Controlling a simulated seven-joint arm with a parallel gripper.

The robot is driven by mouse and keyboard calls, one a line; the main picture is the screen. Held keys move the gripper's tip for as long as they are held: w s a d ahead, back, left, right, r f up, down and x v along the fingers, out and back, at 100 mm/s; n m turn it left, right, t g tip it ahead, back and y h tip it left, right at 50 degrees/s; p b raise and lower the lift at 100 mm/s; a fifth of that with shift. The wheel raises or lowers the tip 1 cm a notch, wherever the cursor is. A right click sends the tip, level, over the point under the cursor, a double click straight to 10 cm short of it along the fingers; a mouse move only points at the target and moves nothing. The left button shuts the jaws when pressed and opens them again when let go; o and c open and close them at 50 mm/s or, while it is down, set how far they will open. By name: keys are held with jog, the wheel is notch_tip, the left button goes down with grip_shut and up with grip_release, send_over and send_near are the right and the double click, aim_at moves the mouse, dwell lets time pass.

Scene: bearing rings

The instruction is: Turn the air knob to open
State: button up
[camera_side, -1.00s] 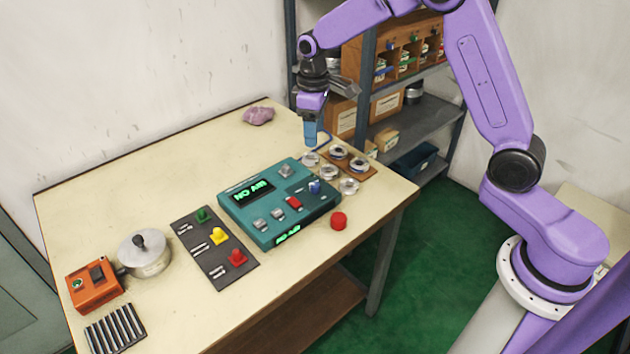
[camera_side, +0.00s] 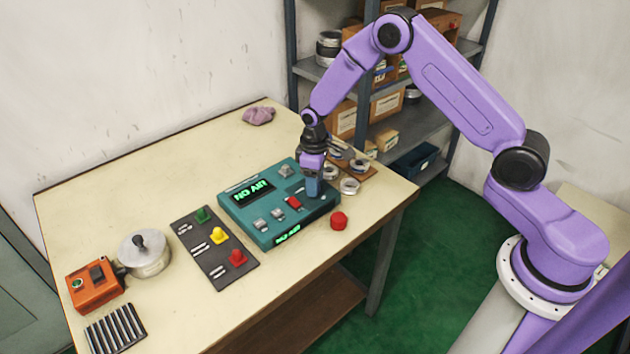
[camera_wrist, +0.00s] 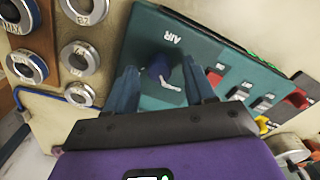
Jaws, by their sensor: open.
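The teal control box (camera_side: 262,212) stands on the table, and its display reads NO AIR. The blue air knob (camera_wrist: 160,68) shows in the wrist view beside the AIR label, with a white line next to it on the panel. My gripper (camera_side: 313,190) points down over the right end of the box, hiding the knob in the side view. In the wrist view my gripper (camera_wrist: 158,64) is open, with one blue finger on each side of the knob. I cannot tell whether either finger touches it.
Metal rings (camera_side: 349,186) lie close right of the box, some on a brown board (camera_wrist: 98,40). A red button (camera_side: 339,221) stands in front. Switches line the box. A dark plate with coloured knobs (camera_side: 217,236) lies left. The table's back left is clear.

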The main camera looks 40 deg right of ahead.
jog(key=shift+f, duration=0.25)
grip_shut()
